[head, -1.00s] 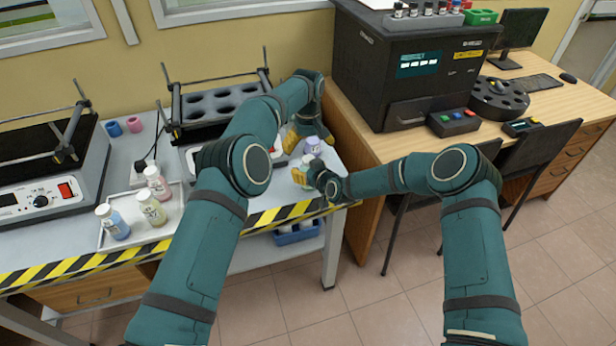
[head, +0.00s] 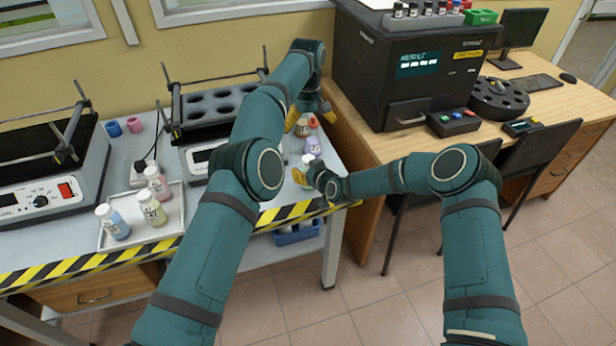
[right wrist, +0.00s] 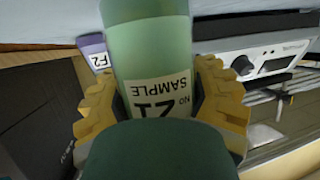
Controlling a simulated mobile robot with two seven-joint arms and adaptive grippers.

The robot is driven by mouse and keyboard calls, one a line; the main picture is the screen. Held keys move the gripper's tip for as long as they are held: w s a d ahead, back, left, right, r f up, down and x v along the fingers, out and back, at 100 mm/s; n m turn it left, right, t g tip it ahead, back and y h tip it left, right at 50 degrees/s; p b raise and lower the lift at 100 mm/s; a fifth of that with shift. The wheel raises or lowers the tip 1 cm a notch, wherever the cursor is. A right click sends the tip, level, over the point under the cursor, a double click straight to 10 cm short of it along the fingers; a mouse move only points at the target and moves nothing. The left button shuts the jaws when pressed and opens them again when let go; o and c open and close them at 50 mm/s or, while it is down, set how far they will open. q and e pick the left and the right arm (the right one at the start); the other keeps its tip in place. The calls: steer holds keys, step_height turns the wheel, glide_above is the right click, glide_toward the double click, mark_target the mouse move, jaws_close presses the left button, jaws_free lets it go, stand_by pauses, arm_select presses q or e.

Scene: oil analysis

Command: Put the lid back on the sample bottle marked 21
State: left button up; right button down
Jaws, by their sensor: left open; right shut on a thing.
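The green sample bottle (right wrist: 152,45) fills the middle of the right wrist view. Its label reads "SAMPLE NO 21", upside down in that picture. My right gripper (head: 313,175) is shut around it near the bench's front right corner; its yellow fingers show on both sides of the bottle in the wrist view. A small white top shows there in the head view; I cannot tell if it is a lid or a bare neck. My left gripper (head: 308,112) is open, farther back at the bench's right end, above small bottles. I cannot make out a loose lid.
A purple-labelled bottle (head: 312,146) stands just behind bottle 21. A red-topped bottle (head: 312,121) is near my left gripper. A white tray (head: 112,236) holds several bottles at left. A block heater (head: 215,105) stands behind. The black analyser (head: 400,75) is to the right.

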steer(key=shift+c, duration=0.3)
jaws_free()
steer(key=v, duration=1.2)
steer(key=shift+f, duration=0.1)
